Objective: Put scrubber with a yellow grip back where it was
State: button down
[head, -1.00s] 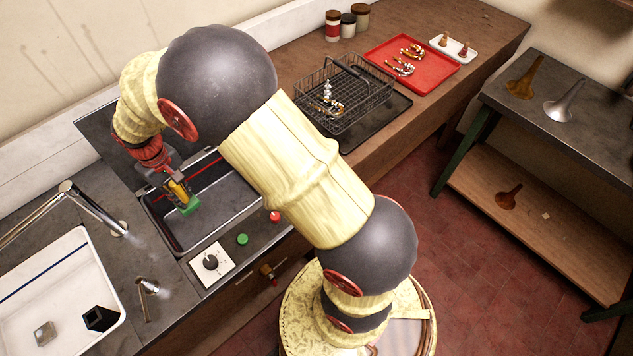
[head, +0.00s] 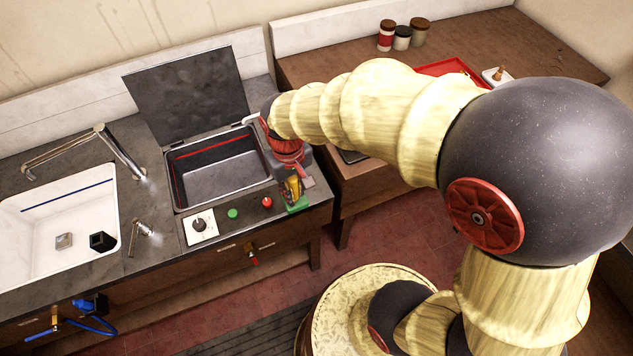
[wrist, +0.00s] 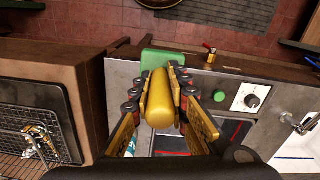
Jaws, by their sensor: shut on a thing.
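The scrubber has a yellow grip (wrist: 160,100) and a green block (wrist: 162,62) at its far end. My gripper (wrist: 160,88) is shut on the yellow grip, with one finger on each side. In the head view, the gripper (head: 291,180) is at the right end of the grey counter, right of the red button, and the green block (head: 298,204) shows below the fingers near the front edge. I cannot tell whether the block touches the counter.
An open basin (head: 220,165) with a raised dark lid (head: 190,95) is left of the gripper. A knob (head: 199,225), green button (head: 233,213) and red button (head: 267,202) line its front. A white sink (head: 55,225) is farther left. A wire basket (wrist: 35,135) stands on the wooden bench.

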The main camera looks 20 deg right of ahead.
jog(key=w+d+f, duration=0.2)
jog(key=w+f, duration=0.1)
jog(key=w, duration=0.1)
jog(key=w+d+f+b, duration=0.1)
jog(key=w+d+f, duration=0.1)
jog(key=w+f, duration=0.1)
jog(key=w+d+f, duration=0.2)
jog(key=w+f, duration=0.1)
jog(key=w, duration=0.1)
jog(key=shift+w+d+f+b, duration=0.1)
jog(key=shift+w+b, duration=0.2)
jog(key=shift+w+d+f+b, duration=0.1)
jog(key=shift+w+f+b, duration=0.05)
jog(key=shift+f, duration=0.8)
jog(key=shift+w+d+f+b, duration=0.1)
jog(key=shift+f+b, duration=0.05)
jog(key=shift+f, duration=0.75)
jog(key=shift+f, duration=0.15)
jog(key=c, duration=1.8)
grip_release()
jog(key=shift+o, duration=0.4)
jog(key=shift+s, duration=0.1)
